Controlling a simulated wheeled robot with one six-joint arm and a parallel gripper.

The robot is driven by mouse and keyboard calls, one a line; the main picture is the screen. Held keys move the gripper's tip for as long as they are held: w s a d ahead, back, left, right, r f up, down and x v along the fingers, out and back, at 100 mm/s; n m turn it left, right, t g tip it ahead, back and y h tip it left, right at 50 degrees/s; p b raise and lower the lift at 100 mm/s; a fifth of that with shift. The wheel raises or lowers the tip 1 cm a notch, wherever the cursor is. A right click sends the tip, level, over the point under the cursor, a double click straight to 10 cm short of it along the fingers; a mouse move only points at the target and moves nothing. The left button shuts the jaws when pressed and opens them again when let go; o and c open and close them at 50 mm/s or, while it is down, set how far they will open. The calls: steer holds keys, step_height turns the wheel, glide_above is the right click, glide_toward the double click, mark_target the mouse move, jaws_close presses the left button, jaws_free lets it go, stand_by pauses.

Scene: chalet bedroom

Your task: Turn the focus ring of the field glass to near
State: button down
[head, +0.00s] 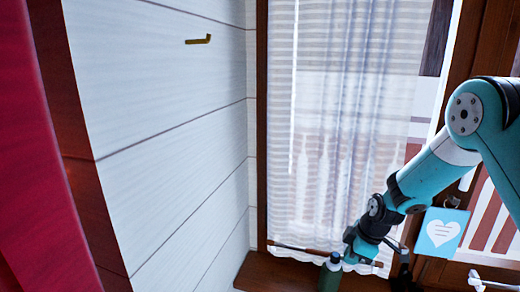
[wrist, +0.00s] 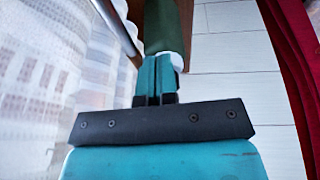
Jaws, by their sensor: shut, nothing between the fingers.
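A green cylinder with a pale ring and a dark end, which looks like the field glass (head: 330,277), stands upright at the sill by the window, cut by the bottom edge of the head view. It also shows at the top of the wrist view (wrist: 168,25), with its pale ring partly behind my fingers. My gripper (head: 350,250) is at the ring end of the glass; in the wrist view its teal fingers (wrist: 157,68) are together with nothing between them. I cannot tell whether they touch the ring. Marks on the ring are not visible.
A wooden sill (head: 270,272) runs below the window with a sheer curtain (head: 350,120) close behind my gripper. A brass hook (head: 199,40) is on the white wall; red fabric (head: 40,150) is at left.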

step_height(320, 180, down, 2)
steer(key=shift+b, duration=0.4)
steer(key=shift+s+a+f, duration=0.1)
steer(key=shift+s+f, duration=0.05)
steer(key=shift+f, duration=0.05)
steer(key=shift+s+a+b, duration=0.15)
steer(key=shift+s+b, duration=0.15)
steer(key=shift+b, duration=0.3)
stand_by(0.4)
step_height(320, 180, up, 6)
steer(key=p, duration=0.4)
steer(key=shift+s+d+r, duration=0.15)
steer(key=shift+d, duration=0.3)
